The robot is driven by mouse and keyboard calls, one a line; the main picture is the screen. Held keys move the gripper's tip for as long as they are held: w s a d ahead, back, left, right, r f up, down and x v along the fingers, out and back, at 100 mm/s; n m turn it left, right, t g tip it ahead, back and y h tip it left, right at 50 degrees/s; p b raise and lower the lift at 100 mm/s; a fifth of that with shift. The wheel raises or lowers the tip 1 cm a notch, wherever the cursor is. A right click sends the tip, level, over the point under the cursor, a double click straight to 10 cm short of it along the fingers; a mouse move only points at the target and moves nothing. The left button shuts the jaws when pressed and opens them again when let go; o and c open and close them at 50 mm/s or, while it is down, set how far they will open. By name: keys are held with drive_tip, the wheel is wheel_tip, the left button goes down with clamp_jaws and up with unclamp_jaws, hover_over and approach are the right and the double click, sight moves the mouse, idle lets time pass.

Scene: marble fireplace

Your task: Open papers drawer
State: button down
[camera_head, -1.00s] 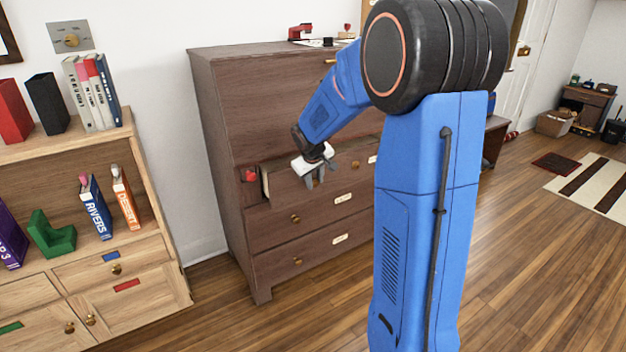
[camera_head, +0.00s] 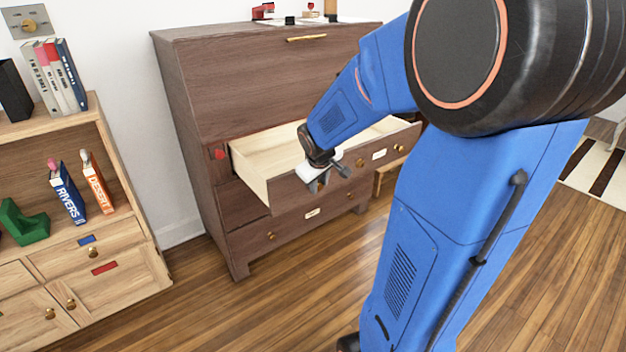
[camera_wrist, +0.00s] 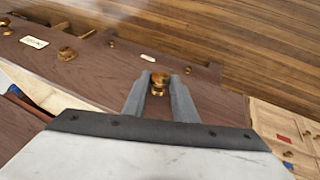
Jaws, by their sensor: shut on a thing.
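The dark brown cabinet (camera_head: 255,85) has its upper drawer (camera_head: 290,192) pulled well out, showing a pale wood inside (camera_head: 265,152). The visible part of the inside looks empty; my arm hides some of it. The small white label (camera_head: 379,154) on the drawer front is too small to read. My gripper (camera_head: 318,184) is at the left part of this front. In the wrist view, my gripper (camera_wrist: 159,92) is shut on a round brass knob (camera_wrist: 159,79), with one grey finger on each side. Another brass knob (camera_wrist: 67,53) stands free on the same front.
A lower drawer (camera_head: 285,228) below is shut. A light wood bookcase (camera_head: 120,245) with books stands at the left. Wooden floor (camera_head: 260,315) lies clear in front of the cabinet. A red button-like piece (camera_head: 219,153) sits left of the open drawer.

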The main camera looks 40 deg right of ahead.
drive_tip(key=shift+s, duration=0.15)
drive_tip(key=c, duration=1.4)
unclamp_jaws()
drive_tip(key=shift+c, duration=0.2)
drive_tip(key=shift+r, duration=0.1)
drive_tip(key=v, duration=1.7)
drive_tip(key=shift+s+a, duration=0.1)
